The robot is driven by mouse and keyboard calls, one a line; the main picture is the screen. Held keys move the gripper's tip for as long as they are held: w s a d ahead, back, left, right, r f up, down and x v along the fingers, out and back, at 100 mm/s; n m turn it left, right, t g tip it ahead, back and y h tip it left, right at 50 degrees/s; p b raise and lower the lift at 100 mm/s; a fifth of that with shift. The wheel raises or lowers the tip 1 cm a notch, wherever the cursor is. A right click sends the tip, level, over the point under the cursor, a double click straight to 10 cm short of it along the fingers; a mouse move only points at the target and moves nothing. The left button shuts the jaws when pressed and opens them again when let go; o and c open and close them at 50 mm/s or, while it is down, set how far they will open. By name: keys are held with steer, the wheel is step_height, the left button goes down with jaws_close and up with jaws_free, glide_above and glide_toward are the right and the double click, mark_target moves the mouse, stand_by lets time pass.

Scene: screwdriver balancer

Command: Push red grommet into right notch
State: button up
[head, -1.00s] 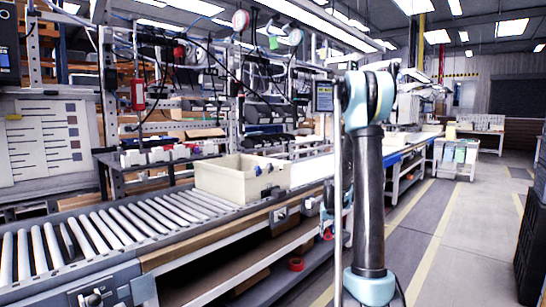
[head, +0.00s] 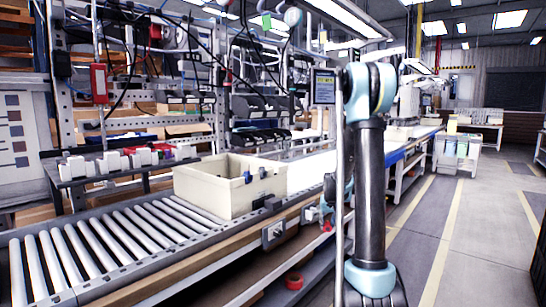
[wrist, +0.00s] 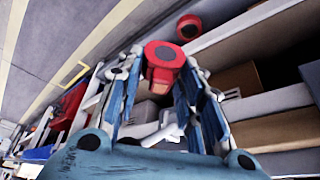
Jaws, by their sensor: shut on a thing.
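My gripper (wrist: 160,85) is shut on a red grommet (wrist: 162,76) with a dark round centre, held between the fingertips in the wrist view. In the head view my own arm mostly hides the gripper, and I cannot make out the held grommet there. A beige crate (head: 205,192) stands on the roller conveyor, left of my arm. Small dark blue pieces (head: 248,177) show at its right wall. I cannot make out the right notch in either view. The gripper is apart from the crate.
The roller conveyor (head: 90,246) runs along the left. A red ring (head: 294,281) lies low beneath the bench edge; a round red thing also shows in the wrist view (wrist: 188,27). Racks with hanging cables stand behind. The aisle floor (head: 480,250) at the right is clear.

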steer(key=shift+w, duration=0.2)
steer(key=shift+a, duration=0.15)
